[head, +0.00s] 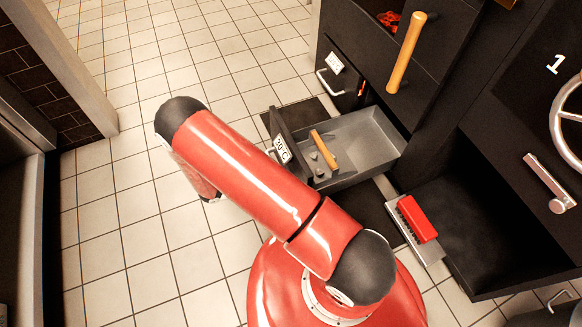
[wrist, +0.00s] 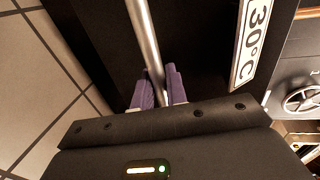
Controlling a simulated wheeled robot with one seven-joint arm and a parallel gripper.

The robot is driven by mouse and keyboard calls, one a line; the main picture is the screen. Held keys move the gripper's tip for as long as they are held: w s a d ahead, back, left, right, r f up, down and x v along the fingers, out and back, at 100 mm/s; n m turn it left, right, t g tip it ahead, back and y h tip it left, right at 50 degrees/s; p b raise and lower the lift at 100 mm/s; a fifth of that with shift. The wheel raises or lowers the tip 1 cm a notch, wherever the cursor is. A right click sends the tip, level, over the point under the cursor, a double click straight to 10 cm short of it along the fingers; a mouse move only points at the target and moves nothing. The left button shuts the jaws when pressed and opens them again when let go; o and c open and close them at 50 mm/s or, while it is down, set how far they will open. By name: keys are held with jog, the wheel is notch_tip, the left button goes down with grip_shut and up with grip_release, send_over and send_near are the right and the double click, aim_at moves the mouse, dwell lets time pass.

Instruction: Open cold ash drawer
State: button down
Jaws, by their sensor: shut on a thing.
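The cold ash drawer (head: 365,140) stands pulled out of the black stove, low near the floor. Its grey metal tray holds a wooden-handled tool (head: 323,150) and small grey lumps (head: 318,160). Its black front carries a white label, which reads 30°C in the wrist view (wrist: 250,42). My gripper (wrist: 160,88) is shut on the drawer's silver bar handle (wrist: 144,35), with purple finger pads on either side of the bar.
Another drawer with a silver handle (head: 334,84) and a white label (head: 335,63) is shut beyond; an orange glow shows near it. A wooden door handle (head: 407,52) sits above. A red brush (head: 417,219) lies on a grey pan at right. Tiled floor is clear at left.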

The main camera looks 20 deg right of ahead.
jog(key=shift+v, duration=0.85)
jog(key=c, duration=1.5)
grip_release()
jog(key=v, duration=0.8)
jog(key=shift+d, duration=0.1)
